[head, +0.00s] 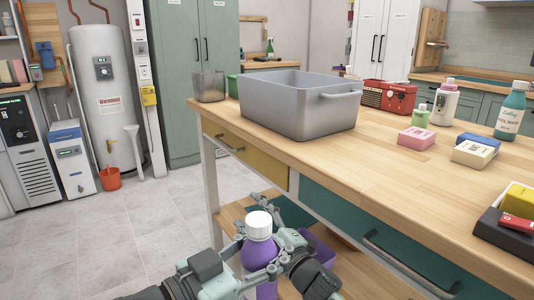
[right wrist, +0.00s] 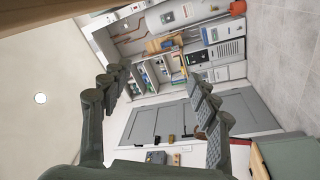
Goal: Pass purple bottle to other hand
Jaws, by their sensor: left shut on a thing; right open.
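The purple bottle (head: 259,253) with a white cap stands roughly upright at the bottom middle of the head view, in front of the workbench. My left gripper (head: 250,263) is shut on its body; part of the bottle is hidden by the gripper. The bottle does not show in the right wrist view.
The wooden workbench (head: 400,190) fills the right, with a grey bin (head: 300,125) near its left end and several small boxes and bottles on top. Its drawers and lower shelf are close beyond my grippers. The tiled floor (head: 100,240) on the left is clear.

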